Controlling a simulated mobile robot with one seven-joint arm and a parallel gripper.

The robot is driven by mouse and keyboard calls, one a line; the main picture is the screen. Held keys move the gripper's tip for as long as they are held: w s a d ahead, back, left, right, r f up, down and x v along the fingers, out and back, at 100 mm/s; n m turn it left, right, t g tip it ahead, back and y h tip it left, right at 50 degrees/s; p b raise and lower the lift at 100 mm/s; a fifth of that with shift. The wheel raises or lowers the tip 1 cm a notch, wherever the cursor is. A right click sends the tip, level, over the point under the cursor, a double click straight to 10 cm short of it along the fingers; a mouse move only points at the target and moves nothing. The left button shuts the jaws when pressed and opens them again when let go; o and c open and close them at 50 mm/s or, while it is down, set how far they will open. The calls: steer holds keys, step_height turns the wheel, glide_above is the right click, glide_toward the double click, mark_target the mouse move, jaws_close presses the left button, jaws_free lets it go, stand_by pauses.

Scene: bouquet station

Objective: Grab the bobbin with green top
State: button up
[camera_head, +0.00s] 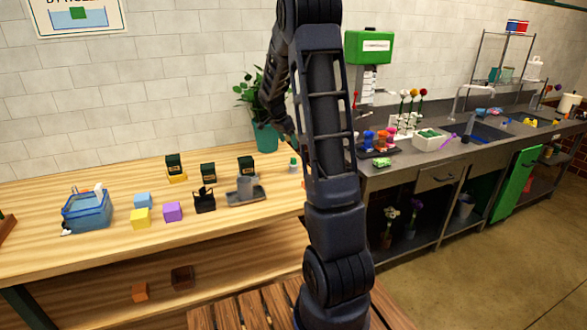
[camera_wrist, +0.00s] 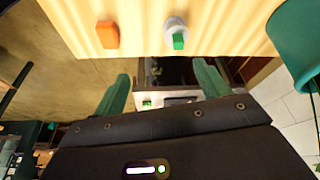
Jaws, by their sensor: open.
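The bobbin with green top (camera_head: 293,164) stands near the right end of the wooden table, just left of my arm in the head view. What looks like the same bobbin, with a pale round body and a green end (camera_wrist: 177,31), is near the table edge in the wrist view. My gripper (camera_wrist: 163,82) is open, with its two green fingers wide apart and nothing between them. The bobbin lies beyond the fingertips, a little right of the middle, and does not touch them. In the head view my arm hides the fingers.
An orange block (camera_wrist: 108,34) lies left of the bobbin in the wrist view. A teal plant pot (camera_head: 265,137) stands behind the bobbin; it also shows at the wrist view's right (camera_wrist: 297,45). A grey tray (camera_head: 246,196) with a cup lies to the left.

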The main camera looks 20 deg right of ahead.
steer(key=m, duration=0.2)
glide_toward(294, 164)
steer(key=w, duration=0.1)
steer(key=shift+h, duration=0.3)
steer(key=x, duration=0.6)
steer(key=shift+d, duration=0.25)
steer(key=shift+a+x, duration=0.15)
steer(key=shift+x, duration=1.15)
steer(key=shift+a+x, duration=0.15)
steer(key=shift+x, duration=1.1)
steer(key=shift+f, duration=0.1)
steer(key=c, duration=1.1)
